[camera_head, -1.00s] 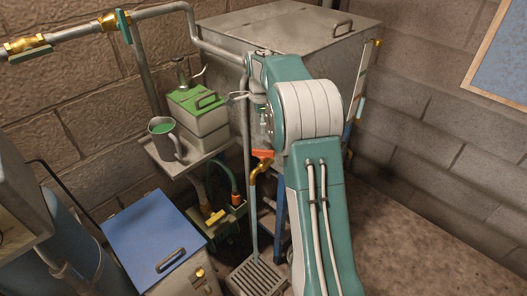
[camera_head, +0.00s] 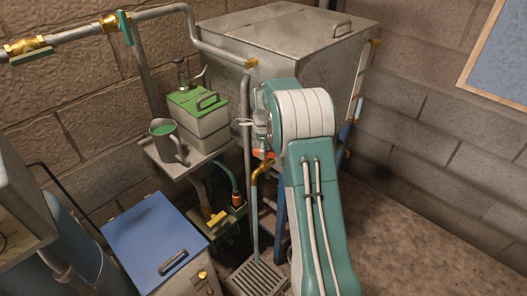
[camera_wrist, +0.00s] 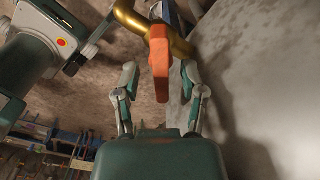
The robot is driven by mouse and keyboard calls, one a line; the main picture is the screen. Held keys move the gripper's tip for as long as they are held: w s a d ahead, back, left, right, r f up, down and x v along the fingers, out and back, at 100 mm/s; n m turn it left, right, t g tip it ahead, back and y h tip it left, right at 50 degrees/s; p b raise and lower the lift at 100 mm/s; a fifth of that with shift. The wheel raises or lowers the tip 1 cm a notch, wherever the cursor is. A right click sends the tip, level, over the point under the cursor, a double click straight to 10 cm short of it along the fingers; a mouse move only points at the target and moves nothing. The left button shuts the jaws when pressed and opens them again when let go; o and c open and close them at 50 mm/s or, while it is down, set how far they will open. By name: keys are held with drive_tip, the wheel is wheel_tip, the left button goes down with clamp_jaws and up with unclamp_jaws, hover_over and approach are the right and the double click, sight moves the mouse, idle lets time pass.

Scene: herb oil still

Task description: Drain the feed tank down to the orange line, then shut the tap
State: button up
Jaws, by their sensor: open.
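The large grey metal tank (camera_head: 285,40) with a lid handle stands at the back in the head view. A brass tap (camera_head: 257,174) with an orange handle is below it, over a thin upright pipe; my arm partly covers the handle there. In the wrist view the orange handle (camera_wrist: 159,70) hangs from the brass pipe (camera_wrist: 170,42). My gripper (camera_wrist: 160,78) is open, its fingers on either side of the handle, with gaps visible. A narrow gauge strip (camera_head: 356,88) runs down the tank's right side, too small to read for level or orange line.
A floor grate (camera_head: 257,278) lies below the tap. A shelf to the left holds a grey mug (camera_head: 166,144) and a green-topped box (camera_head: 198,112). A blue-lidded box (camera_head: 150,232) stands at lower left. Floor on the right is clear.

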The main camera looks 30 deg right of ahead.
drive_tip(key=shift+d+f, duration=0.2)
drive_tip(key=shift+f, duration=0.2)
clamp_jaws()
drive_tip(key=m, duration=0.3)
drive_tip(key=shift+m, duration=2.1)
drive_tip(key=shift+r, duration=0.1)
